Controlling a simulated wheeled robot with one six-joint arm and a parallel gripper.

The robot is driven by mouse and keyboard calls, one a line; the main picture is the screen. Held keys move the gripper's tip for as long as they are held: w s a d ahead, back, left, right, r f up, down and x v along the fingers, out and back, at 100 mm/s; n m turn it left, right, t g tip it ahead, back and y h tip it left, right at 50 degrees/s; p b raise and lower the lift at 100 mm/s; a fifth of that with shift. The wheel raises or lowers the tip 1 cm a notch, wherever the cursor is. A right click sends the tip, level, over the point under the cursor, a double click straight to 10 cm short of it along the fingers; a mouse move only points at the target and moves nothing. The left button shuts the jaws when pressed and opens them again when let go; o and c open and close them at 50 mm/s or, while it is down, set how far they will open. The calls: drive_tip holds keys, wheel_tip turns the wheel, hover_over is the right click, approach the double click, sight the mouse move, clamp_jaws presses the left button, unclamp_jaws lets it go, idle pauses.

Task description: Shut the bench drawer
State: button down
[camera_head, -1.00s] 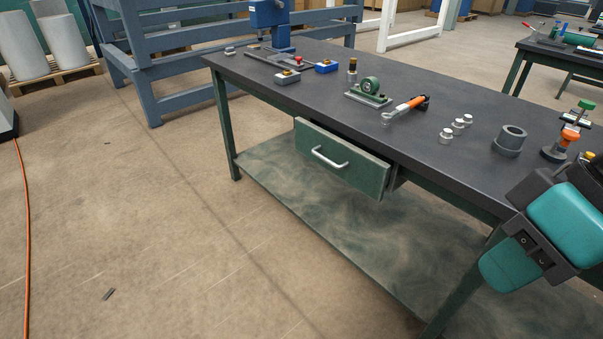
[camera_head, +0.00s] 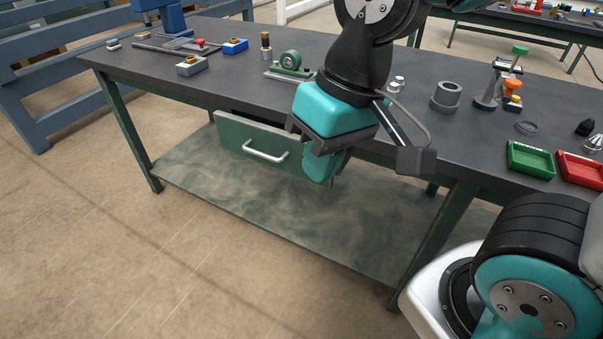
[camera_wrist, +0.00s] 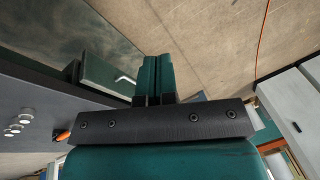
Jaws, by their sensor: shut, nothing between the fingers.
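The bench drawer (camera_head: 232,133) has a green front with a silver bar handle (camera_head: 265,152). It sticks out from under the front of the dark-topped bench (camera_head: 215,75), with a dark gap behind its front. My gripper (camera_head: 322,180) hangs at the right end of the drawer and hides that end. Whether it touches the drawer I cannot tell. In the wrist view my gripper's green fingers (camera_wrist: 154,65) are together and empty.
The benchtop holds a green bearing block (camera_head: 290,64), a grey ring (camera_head: 446,96), a green tray (camera_head: 530,160) and a red tray (camera_head: 582,170). A lower shelf (camera_head: 250,205) runs beneath the drawer. The floor (camera_head: 90,250) in front is clear.

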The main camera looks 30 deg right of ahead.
drive_tip(key=w+d+f+m+t+h+b, duration=0.15)
drive_tip(key=w+f+m+h+b, duration=0.35)
drive_tip(key=w+f+m+b, duration=0.85)
drive_tip(key=w+d+f+m+t+h+b, duration=0.1)
drive_tip(key=w+f+m+t+h+b, duration=0.35)
drive_tip(key=m+b, duration=1)
drive_tip(key=w+d+f+m+g, duration=0.1)
drive_tip(key=w+d+f+m, duration=0.2)
drive_tip(key=w+d+f, duration=0.3)
drive_tip(key=shift+d+f+m+h, duration=0.45)
drive_tip(key=shift+d+f, duration=0.55)
drive_tip(key=shift+d, duration=0.45)
